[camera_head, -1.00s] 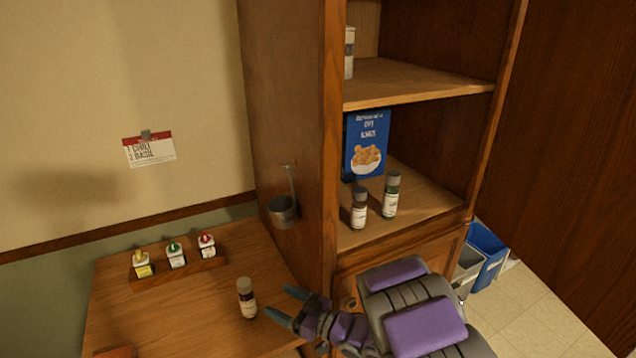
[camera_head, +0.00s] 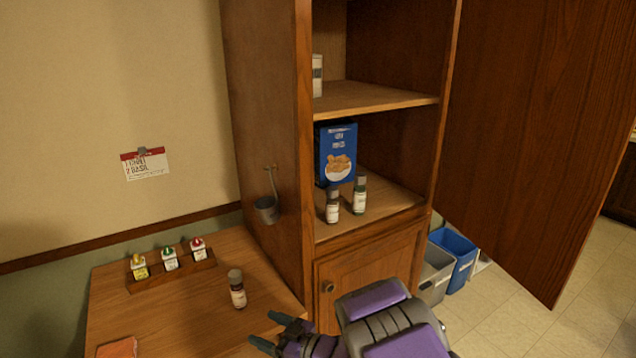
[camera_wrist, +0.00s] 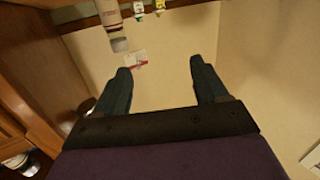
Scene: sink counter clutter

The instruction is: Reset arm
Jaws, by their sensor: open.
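My gripper (camera_head: 272,331) is at the bottom of the head view, over the front of the wooden counter, with its fingers apart and nothing between them. The wrist view also shows my gripper (camera_wrist: 160,80) open and empty, facing the cream wall. A spice jar with a grey cap (camera_head: 237,290) stands upright on the counter, a little beyond my fingertips and apart from them. It also appears in the wrist view (camera_wrist: 112,20), upside down at the top.
A wooden cabinet (camera_head: 265,150) stands beside the counter, its door (camera_head: 550,130) open. Two jars (camera_head: 333,206) and a blue box (camera_head: 336,150) are on its shelf. A rack (camera_head: 172,276) holds several small bottles. Bins (camera_head: 452,258) stand on the floor at right.

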